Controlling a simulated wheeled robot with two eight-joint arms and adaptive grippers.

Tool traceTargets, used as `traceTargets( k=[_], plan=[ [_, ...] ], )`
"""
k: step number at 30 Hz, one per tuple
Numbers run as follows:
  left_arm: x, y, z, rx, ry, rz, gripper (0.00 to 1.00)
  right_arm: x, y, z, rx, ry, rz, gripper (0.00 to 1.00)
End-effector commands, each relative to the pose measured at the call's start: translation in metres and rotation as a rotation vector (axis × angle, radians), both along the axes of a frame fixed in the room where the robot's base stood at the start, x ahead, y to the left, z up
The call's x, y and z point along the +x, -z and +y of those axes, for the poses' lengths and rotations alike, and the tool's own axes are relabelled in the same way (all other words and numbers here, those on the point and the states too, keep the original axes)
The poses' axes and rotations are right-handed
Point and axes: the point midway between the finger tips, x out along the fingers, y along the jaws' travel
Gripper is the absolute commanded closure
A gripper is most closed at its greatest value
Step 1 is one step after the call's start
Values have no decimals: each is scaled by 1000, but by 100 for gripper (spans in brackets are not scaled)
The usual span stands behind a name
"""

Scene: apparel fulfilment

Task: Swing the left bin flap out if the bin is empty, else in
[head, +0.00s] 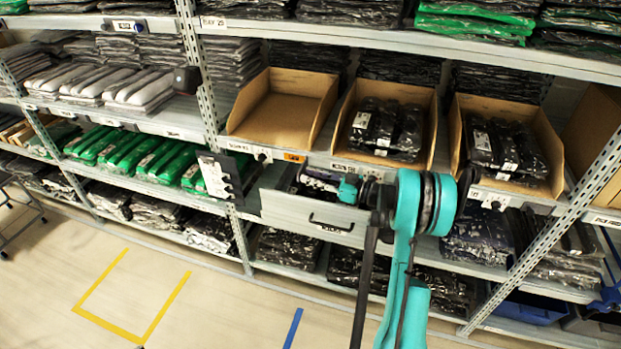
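The left cardboard bin (283,108) on the middle shelf shows a bare brown inside and looks empty. A pale plate with dark markings (220,177), perhaps its flap, stands by the upright to the left below this bin. My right gripper (312,181) is above the open grey drawer (315,218), below the left and middle bins, and points left, apart from the plate. Its fingers are small and dark against the drawer's contents, so I cannot tell whether they are open. My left gripper is not in view.
The middle bin (352,104) and right bin (551,140) hold black bagged packs. An orange tag (294,157) is on the shelf edge below the left bin. Metal uprights flank the bay. Open floor with yellow tape (108,325) lies at lower left.

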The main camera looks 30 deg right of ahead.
Motion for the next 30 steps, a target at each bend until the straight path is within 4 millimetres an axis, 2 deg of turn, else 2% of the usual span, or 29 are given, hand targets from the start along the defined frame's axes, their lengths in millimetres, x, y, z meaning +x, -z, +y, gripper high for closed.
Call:
traceTargets(
  k=[10,14,24,30],
  plan=[
    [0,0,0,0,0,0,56,-1,0,0,0,-1,0,61],
    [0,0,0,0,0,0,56,-9,0,-6,0,1,0,61],
    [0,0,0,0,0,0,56,-67,0,-48,0,3,0,61],
    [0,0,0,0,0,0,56,-92,1,-64,0,2,0,61]
  ],
)
